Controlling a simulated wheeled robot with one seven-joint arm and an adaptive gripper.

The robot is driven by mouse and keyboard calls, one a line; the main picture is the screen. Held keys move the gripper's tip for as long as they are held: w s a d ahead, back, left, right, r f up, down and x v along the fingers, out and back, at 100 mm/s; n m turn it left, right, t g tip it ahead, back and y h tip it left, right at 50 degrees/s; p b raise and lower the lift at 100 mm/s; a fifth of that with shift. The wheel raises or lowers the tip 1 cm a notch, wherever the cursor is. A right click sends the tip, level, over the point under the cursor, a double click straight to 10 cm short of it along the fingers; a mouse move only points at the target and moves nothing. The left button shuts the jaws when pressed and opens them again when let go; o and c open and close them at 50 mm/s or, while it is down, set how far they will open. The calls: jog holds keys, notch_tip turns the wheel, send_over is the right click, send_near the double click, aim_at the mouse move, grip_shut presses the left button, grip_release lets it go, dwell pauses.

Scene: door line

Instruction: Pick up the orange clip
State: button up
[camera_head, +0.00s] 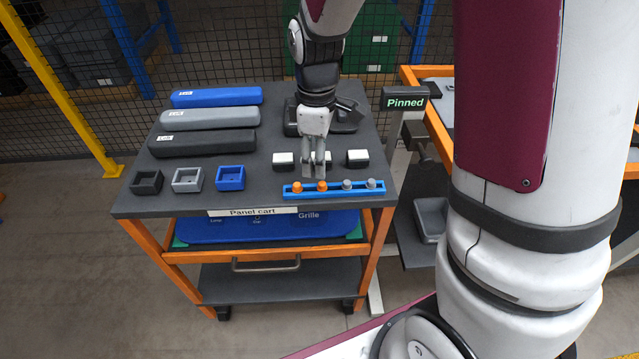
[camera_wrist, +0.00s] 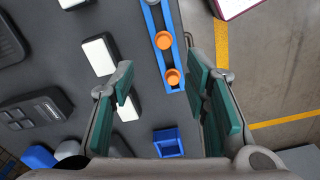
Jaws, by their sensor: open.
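Two orange clips stand side by side in a blue rail (camera_head: 334,190) at the front of the cart top. The left one (camera_head: 298,187) and the right one (camera_head: 322,186) share the rail with two grey clips, (camera_head: 347,184) and (camera_head: 371,183). My gripper (camera_head: 316,174) points down above the rail, near the right orange clip. In the wrist view, the open fingers (camera_wrist: 160,68) are apart with nothing between their pads. Both orange clips, (camera_wrist: 163,40) and (camera_wrist: 173,77), show between the fingers, further down on the rail. The exact height gap cannot be told.
White blocks (camera_head: 283,160) and (camera_head: 357,158) stand behind the rail. Blue (camera_head: 230,178), grey (camera_head: 187,180) and black (camera_head: 147,182) bins stand left. Three long bars (camera_head: 210,117) lie behind them. A "Pinned" sign (camera_head: 405,102) stands right of the cart.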

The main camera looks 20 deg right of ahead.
aim_at(322, 183)
jog(key=f, duration=0.3)
jog(key=s+f, duration=0.1)
jog(key=f, duration=0.1)
jog(key=shift+s+d+f, duration=0.1)
jog(key=shift+d+f, duration=0.05)
jog(key=shift+d, duration=0.25)
jog(key=shift+f, duration=0.5)
jog(key=c, duration=0.8)
